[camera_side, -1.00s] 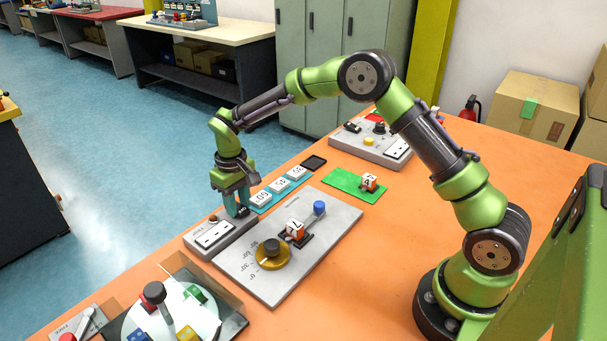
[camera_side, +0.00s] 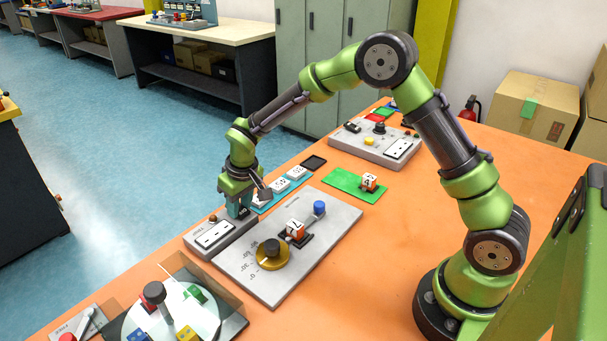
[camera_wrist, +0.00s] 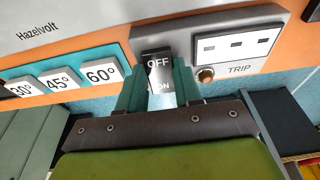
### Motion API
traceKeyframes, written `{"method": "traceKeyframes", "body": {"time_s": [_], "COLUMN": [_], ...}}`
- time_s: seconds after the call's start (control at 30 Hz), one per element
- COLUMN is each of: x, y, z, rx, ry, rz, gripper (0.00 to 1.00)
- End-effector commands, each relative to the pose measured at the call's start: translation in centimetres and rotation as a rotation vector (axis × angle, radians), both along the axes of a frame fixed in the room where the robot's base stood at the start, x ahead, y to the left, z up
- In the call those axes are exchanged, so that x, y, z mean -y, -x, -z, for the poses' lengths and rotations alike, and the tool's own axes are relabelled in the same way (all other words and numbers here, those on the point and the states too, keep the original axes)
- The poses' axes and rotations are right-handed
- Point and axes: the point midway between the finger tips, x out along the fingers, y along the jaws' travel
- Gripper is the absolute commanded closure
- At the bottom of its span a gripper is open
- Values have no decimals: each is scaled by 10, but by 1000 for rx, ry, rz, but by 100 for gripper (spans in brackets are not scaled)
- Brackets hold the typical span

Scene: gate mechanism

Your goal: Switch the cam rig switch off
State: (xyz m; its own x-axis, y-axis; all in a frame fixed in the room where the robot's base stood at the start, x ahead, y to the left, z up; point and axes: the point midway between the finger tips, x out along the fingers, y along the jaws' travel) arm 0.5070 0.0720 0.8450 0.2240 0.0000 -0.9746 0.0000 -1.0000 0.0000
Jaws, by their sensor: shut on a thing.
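The cam rig switch (camera_wrist: 158,66) is a black rocker marked OFF on its upper half and ON on its lower half in the wrist view. The ON half looks paler, with light on it. My gripper (camera_wrist: 159,88) has its two teal fingers on either side of the switch and is shut on it. In the side view my gripper (camera_side: 239,208) is down at the far end of the grey TRIP box (camera_side: 214,238), and the switch is mostly hidden there. I cannot tell which half of the rocker is pressed in.
The grey cam plate (camera_side: 334,217) with a brass dial (camera_side: 271,257), a numbered cube (camera_side: 296,229) and a blue knob (camera_side: 319,207) lies beside the box. White angle tiles (camera_wrist: 62,80) sit close to my gripper. A round turntable unit (camera_side: 180,312) stands at the front.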

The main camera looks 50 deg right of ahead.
Motion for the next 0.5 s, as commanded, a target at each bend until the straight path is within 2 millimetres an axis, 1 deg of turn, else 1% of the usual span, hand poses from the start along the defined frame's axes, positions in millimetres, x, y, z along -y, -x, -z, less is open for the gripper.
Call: {"method": "traceKeyframes", "body": {"time_s": [0.07, 0.1, 0.23, 0.27, 0.5], "x": [0, 0, 0, 0, 0], "y": [-1, -1, -1, 0, 0], "z": [-1, -1, -1, -1, -1], "rx": [3, 3, 2, 1, 0], "ry": [0, 0, 0, 0, 0], "rz": [-1, -1, -1, -1, 0], "gripper": [96, 63, 43, 40, 40]}}
